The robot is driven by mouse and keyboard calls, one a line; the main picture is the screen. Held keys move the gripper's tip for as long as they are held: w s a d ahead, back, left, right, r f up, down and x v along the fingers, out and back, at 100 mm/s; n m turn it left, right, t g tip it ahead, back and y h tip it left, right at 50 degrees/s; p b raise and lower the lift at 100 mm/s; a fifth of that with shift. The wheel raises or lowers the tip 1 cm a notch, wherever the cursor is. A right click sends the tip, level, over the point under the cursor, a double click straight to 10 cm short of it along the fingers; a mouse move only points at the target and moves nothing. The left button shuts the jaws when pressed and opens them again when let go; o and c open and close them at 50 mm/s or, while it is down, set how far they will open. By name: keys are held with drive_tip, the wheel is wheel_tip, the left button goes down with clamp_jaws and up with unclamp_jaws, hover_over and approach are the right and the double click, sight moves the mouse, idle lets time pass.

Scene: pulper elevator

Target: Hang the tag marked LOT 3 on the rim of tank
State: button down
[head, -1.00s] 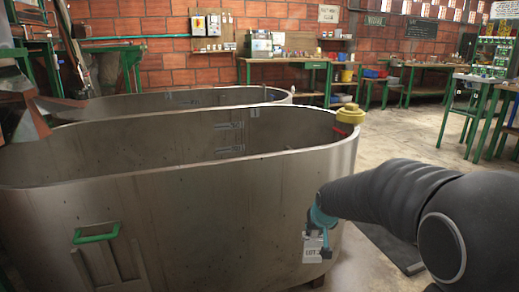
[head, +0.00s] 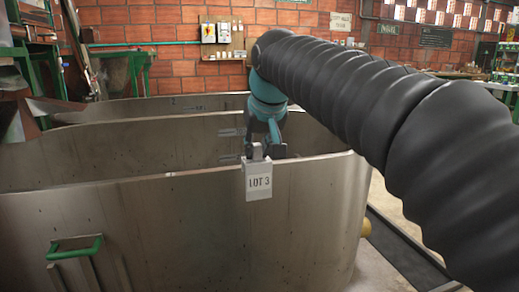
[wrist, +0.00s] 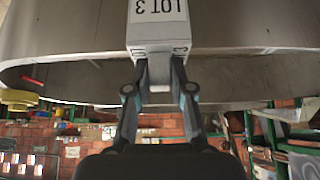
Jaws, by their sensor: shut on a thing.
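The white tag marked LOT 3 (head: 258,185) is upright at the front rim of the near metal tank (head: 150,235), its face outside the wall. My gripper (head: 262,152) is shut on the tag's top, at rim height. In the wrist view the tag (wrist: 158,22) appears upside down, with my gripper's fingers (wrist: 158,80) closed on its narrow upper part. The tank wall (wrist: 70,45) runs behind it there. The tag's top overlaps the rim line; I cannot tell whether it rests on the rim. My arm hides the tank's right back part.
A second tank (head: 100,112) stands behind the near one. A green handle (head: 75,247) is on the near tank's front wall, left of the tag. A yellow fitting (head: 366,228) shows at the tank's right end. Open floor lies to the right.

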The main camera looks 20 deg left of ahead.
drive_tip(key=shift+w+a+p, duration=0.7)
drive_tip(key=shift+w+a, duration=0.05)
drive_tip(key=shift+w, duration=0.45)
drive_tip(key=shift+w+a+p, duration=0.65)
drive_tip(key=shift+w+a, duration=0.15)
drive_tip(key=shift+w, duration=0.45)
drive_tip(key=shift+w+a+p, duration=0.7)
drive_tip(key=shift+w+a, duration=0.05)
drive_tip(key=shift+w, duration=0.45)
drive_tip(key=shift+f+b, duration=1.3)
drive_tip(key=shift+f, duration=0.7)
drive_tip(key=c, duration=0.9)
unclamp_jaws()
drive_tip(key=shift+c, duration=0.2)
